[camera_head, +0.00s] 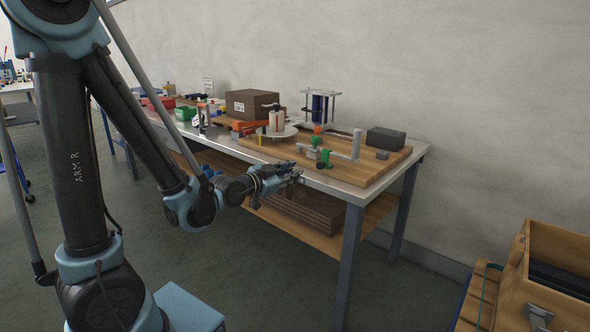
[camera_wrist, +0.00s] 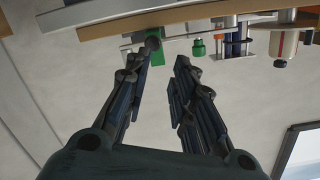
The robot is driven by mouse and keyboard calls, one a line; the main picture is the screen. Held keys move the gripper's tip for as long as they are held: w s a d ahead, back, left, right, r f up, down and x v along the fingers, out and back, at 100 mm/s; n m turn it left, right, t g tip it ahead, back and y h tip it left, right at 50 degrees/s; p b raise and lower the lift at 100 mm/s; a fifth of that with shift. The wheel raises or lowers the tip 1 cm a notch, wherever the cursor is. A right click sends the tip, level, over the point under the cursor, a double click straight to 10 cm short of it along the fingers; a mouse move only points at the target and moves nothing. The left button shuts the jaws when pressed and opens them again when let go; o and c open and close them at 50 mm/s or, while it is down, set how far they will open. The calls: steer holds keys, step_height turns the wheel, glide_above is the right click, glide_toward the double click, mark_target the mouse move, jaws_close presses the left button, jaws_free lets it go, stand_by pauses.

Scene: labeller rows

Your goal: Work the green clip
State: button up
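A small green clip (camera_head: 325,159) stands at the front edge of the wooden board on the bench. In the wrist view, where the scene appears upside down, I take the green block (camera_wrist: 158,55) for the clip; it is partly hidden behind the left fingertip. A second, smaller green piece (camera_head: 316,140) stands just behind it; it appears as a green knob (camera_wrist: 198,48) in the wrist view. My gripper (camera_head: 299,174) is in front of the bench edge, left of the clip. Its fingers (camera_wrist: 167,58) are apart with nothing between them.
The wooden board (camera_head: 372,171) also carries a grey post (camera_head: 356,144), a dark box (camera_head: 386,139), a white bottle (camera_head: 276,121) on a round plate and a rack of blue tubes (camera_head: 320,107). A brown carton (camera_head: 251,103) is farther left. Open floor lies before the bench.

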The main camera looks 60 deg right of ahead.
steer(key=shift+s+d+m, duration=0.25)
steer(key=shift+d+m, duration=0.05)
steer(key=shift+d, duration=0.05)
jaws_close()
step_height(320, 180, up, 10)
steer(key=s+d+f+m+t+y, duration=0.1)
steer(key=s+m+t+y, duration=0.15)
steer(key=m+y, duration=0.75)
steer(key=m+h, duration=0.3)
glide_toward(327, 161)
steer(key=shift+g, duration=0.45)
steer(key=f, duration=0.4)
steer(key=shift+w+d, duration=0.3)
steer(key=shift+w, duration=0.05)
steer(key=shift+s+d, duration=0.2)
steer(key=shift+d, duration=0.7)
steer(key=shift+s+d, duration=0.15)
steer(key=shift+d, duration=0.8)
